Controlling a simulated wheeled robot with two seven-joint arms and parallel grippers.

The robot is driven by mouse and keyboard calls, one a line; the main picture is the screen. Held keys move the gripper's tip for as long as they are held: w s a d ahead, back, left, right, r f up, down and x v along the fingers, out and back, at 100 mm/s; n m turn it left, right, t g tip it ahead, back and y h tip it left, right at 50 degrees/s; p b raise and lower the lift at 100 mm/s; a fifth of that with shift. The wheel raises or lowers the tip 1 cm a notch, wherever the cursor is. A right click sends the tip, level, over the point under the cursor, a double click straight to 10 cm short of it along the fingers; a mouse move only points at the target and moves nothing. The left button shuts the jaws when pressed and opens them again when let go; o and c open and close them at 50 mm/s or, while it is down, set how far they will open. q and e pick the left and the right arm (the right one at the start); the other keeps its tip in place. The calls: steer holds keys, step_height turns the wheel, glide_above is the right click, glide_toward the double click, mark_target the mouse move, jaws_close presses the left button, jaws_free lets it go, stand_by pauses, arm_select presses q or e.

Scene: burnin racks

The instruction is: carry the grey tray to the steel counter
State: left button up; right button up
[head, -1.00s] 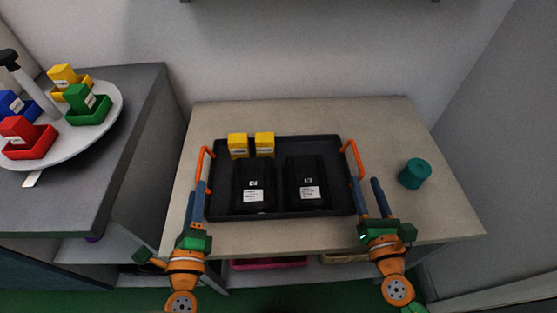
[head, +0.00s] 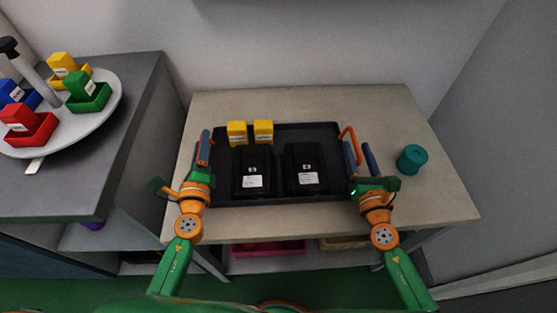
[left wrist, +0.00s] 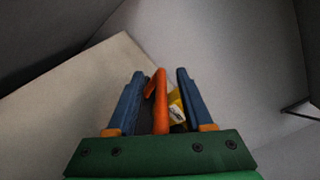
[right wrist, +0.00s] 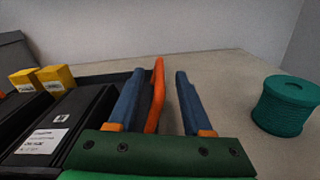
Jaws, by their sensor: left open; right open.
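The grey tray (head: 270,201) is dark and lies on the beige table, with an orange handle at each short side. It holds two black boxes (head: 304,168) with white labels and two yellow blocks (head: 263,132). My left gripper (head: 204,148) is open at the tray's left handle; in the left wrist view that handle (left wrist: 161,100) stands between the fingers. My right gripper (head: 358,158) is open at the right handle (head: 350,138); in the right wrist view that handle (right wrist: 156,95) is between the fingers, nearer the left one.
A teal cylinder (head: 411,159) stands on the table (head: 440,200) right of my right gripper. A grey counter (head: 130,140) at left bears a round white turntable (head: 112,112) with coloured bins. A wall rises behind the table. A pink bin (head: 268,248) is underneath.

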arm_select(q)
steer(key=shift+w, duration=0.15)
arm_select(e)
steer(key=shift+w, duration=0.1)
arm_select(q)
steer(key=shift+c, duration=0.2)
arm_select(e)
steer(key=shift+c, duration=0.2)
arm_select(q)
steer(key=c, duration=0.7)
arm_select(e)
steer(key=c, duration=0.7)
arm_select(q)
jaws_close()
arm_select(e)
jaws_close()
arm_select(q)
steer(key=shift+d, duration=0.1)
arm_select(e)
steer(key=shift+a, duration=0.2)
arm_select(q)
steer(key=shift+r, duration=0.15)
arm_select(e)
steer(key=shift+r, duration=0.1)
